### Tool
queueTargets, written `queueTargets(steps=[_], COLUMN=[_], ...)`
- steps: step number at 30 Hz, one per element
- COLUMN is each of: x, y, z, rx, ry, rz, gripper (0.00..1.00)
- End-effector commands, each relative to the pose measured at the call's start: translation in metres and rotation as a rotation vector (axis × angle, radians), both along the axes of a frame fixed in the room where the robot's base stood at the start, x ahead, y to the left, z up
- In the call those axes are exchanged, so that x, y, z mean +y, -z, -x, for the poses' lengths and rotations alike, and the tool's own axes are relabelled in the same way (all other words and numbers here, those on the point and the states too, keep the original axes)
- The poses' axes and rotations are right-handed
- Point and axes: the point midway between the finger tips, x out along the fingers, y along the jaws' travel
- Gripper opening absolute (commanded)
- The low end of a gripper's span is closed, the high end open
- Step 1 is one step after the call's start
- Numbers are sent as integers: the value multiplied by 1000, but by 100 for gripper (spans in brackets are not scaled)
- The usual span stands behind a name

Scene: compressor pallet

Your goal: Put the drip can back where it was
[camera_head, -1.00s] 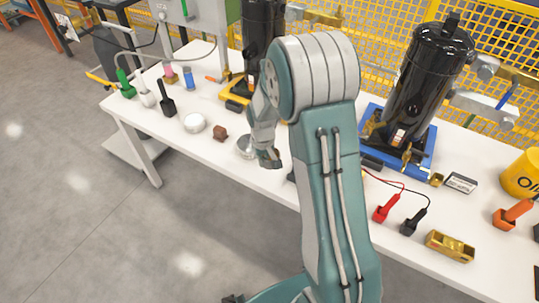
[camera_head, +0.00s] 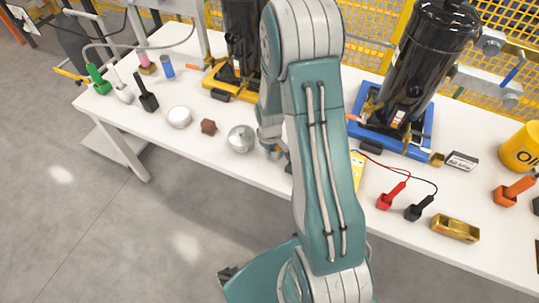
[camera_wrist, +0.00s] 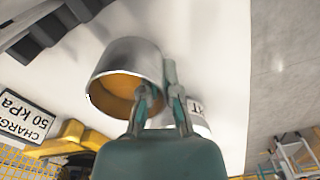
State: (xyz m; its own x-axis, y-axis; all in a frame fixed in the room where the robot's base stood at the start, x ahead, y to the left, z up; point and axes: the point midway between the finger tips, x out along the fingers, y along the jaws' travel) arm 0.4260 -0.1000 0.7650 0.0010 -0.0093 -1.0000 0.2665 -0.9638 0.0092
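The drip can appears to be the round silver can (camera_head: 241,138) on the white bench. It shows in the wrist view as a metal cylinder (camera_wrist: 125,72) with an orange-brown inside. My gripper (camera_head: 272,143) is low, just right of the can, partly hidden by my arm. In the wrist view my gripper (camera_wrist: 161,97) has its two fingers apart, near the can's rim. One finger overlaps the rim in the picture; contact is unclear.
Black cylinders (camera_head: 425,65) stand behind. Red (camera_head: 390,196) and black (camera_head: 419,208) clips and a brass block (camera_head: 455,229) lie right.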

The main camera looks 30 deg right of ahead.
Motion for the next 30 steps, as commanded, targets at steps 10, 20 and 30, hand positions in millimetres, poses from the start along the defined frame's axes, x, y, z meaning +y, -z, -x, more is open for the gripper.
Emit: queueTargets(steps=[10,20,30], x=[2,1,1], y=[18,20,17], z=[0,0,0], rx=[-2,-1,-2], ry=[-1,0,0], rz=[3,2,3], gripper=[0,43,43])
